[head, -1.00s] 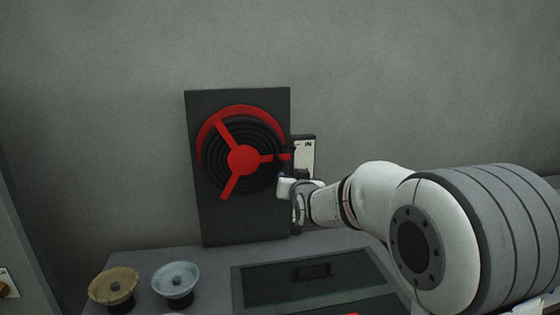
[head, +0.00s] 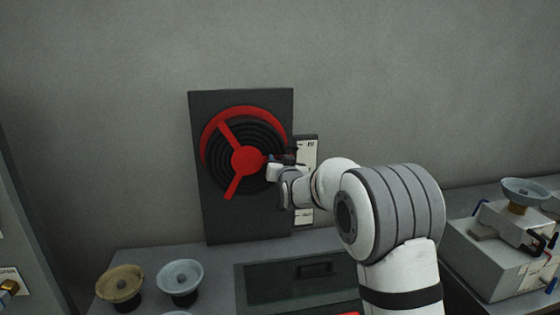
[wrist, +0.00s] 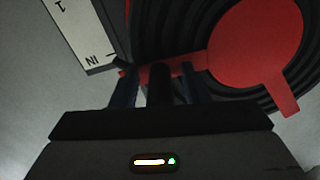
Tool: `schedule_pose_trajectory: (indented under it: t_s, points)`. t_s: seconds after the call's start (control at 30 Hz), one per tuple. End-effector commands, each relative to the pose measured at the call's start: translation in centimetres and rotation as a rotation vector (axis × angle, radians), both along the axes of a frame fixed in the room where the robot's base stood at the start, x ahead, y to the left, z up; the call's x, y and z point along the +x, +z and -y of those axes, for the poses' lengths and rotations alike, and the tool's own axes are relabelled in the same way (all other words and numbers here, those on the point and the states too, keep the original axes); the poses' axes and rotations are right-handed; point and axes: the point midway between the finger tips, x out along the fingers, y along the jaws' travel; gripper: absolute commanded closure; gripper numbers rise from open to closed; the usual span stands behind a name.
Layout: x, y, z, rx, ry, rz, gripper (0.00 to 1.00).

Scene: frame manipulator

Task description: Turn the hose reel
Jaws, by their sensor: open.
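The hose reel (head: 246,160) has a red hub, red spokes and a red outer arc over black coiled hose. It is mounted on a dark upright panel (head: 240,231) against the wall. My gripper (head: 276,168) is at the reel's right side, over the right-hand spoke. In the wrist view the red hub (wrist: 255,45) is at the upper right, and a red spoke (wrist: 137,72) runs left from it. A dark handle post (wrist: 159,84) stands on that spoke. The open fingers of my gripper (wrist: 159,88) lie on either side of the post; contact cannot be told.
A white label plate (head: 304,216) stands right of the panel, close behind my gripper. Bowl-topped knobs, one tan (head: 121,284) and one grey-blue (head: 180,278), stand at the lower left. A grey box device (head: 497,260) is at the right. A recessed hatch (head: 300,282) lies below.

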Motion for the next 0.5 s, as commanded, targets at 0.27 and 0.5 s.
schedule_pose_trajectory:
  t_s: [0.27,0.5]
  points:
    - [-0.04,-0.03,-0.05,0.000,0.001,-0.001,0.67]
    - [-0.06,-0.02,-0.07,0.000,0.001,-0.001,0.86]
